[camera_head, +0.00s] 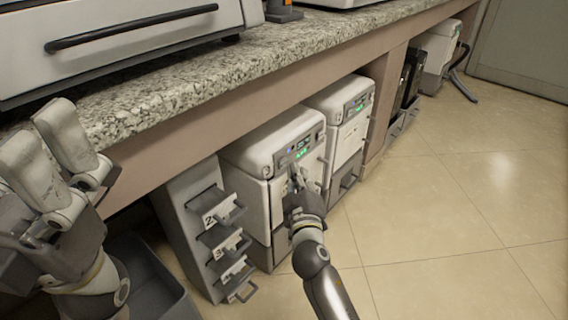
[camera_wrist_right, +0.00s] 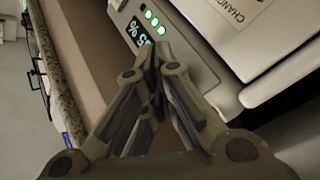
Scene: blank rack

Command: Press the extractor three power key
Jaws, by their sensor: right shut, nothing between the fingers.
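A white extractor unit (camera_head: 262,142) stands under the bench, with a lit control panel (camera_head: 298,150) on its front. I cannot read a unit number on it. My right gripper (camera_head: 296,180) is shut and empty in front of this panel. In the right wrist view, its fingertips (camera_wrist_right: 153,46) overlap the panel's edge beside a lit display (camera_wrist_right: 138,33) and a row of green lights (camera_wrist_right: 155,20). I cannot tell whether they touch, and no power key is clear. My left gripper (camera_head: 50,148) is at the left, above the floor; its finger gap is unclear.
A second white unit (camera_head: 340,100) with its own panel stands just right of the first. A grey stack of labelled drawers (camera_head: 185,200) with handles stands at its left. The granite bench top (camera_head: 240,60) overhangs the units. The tiled floor at the right is clear.

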